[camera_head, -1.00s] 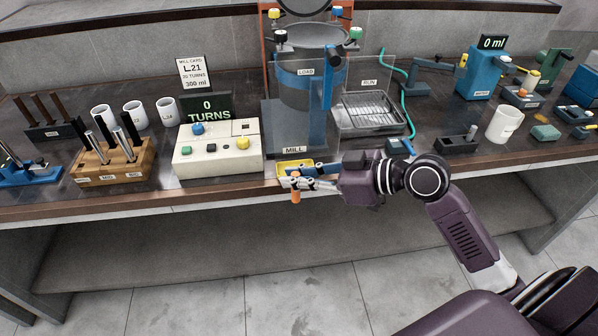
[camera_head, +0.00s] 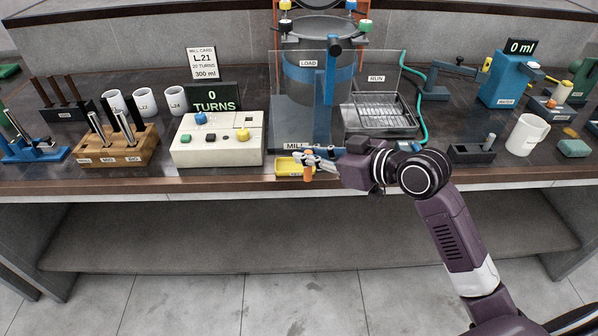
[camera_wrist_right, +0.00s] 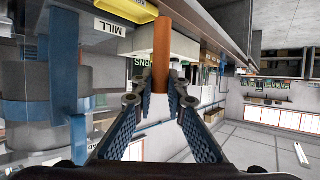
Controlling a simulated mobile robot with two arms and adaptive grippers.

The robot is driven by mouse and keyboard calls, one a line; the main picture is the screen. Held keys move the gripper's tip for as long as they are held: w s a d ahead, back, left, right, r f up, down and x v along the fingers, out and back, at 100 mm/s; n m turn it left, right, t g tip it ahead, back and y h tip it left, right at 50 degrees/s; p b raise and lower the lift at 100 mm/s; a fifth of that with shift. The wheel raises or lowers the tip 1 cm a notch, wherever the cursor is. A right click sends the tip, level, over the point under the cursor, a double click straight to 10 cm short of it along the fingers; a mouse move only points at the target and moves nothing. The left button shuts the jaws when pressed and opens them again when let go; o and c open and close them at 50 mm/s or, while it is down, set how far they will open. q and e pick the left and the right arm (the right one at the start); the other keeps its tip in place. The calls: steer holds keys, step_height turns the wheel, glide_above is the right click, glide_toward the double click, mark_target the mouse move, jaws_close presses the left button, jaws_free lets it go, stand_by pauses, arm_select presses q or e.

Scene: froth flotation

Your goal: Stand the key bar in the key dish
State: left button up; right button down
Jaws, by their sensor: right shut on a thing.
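The key bar (camera_head: 308,170) is a short orange-brown cylinder, roughly upright in the head view. My right gripper (camera_head: 313,158) is shut on it, and the bar also shows between the fingertips in the right wrist view (camera_wrist_right: 162,50). The key dish (camera_head: 284,166) is a small yellow tray at the front edge of the bench, below the mill. The bar is just right of the dish in the head view and partly covers its right side. The dish's yellow edge shows at the top of the wrist view (camera_wrist_right: 82,6). My left gripper is not in view.
The mill (camera_head: 303,95) with its clear shield stands behind the dish. The control box (camera_head: 216,150) is left of the dish, and a wooden tool block (camera_head: 117,151) is farther left. A wire rack (camera_head: 381,119) stands right of the mill. The bench's front edge is close.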

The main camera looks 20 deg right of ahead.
steer(key=w+r+m+h+b, duration=0.1)
steer(key=w+r+m+h, duration=0.1)
steer(key=w+r, duration=0.1)
steer(key=w+r+m+t+h+b, duration=0.1)
steer(key=w+r+m+h, duration=0.1)
steer(key=w+r, duration=0.2)
steer(key=w+r+m+t+h+b, duration=0.1)
steer(key=w+r+m+h, duration=0.1)
steer(key=r, duration=0.4)
steer(key=shift+w+d+h, duration=0.15)
steer(key=shift+w+h, duration=0.35)
steer(key=shift+w, duration=0.65)
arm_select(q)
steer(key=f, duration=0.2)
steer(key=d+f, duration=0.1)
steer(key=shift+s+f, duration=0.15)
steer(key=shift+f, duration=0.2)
arm_select(e)
step_height(320, 180, down, 20)
steer(key=shift+d+r, duration=0.1)
steer(key=shift+r, duration=0.15)
steer(key=shift+f, duration=0.1)
steer(key=c, duration=1.9)
jaws_free()
steer(key=shift+c, duration=0.2)
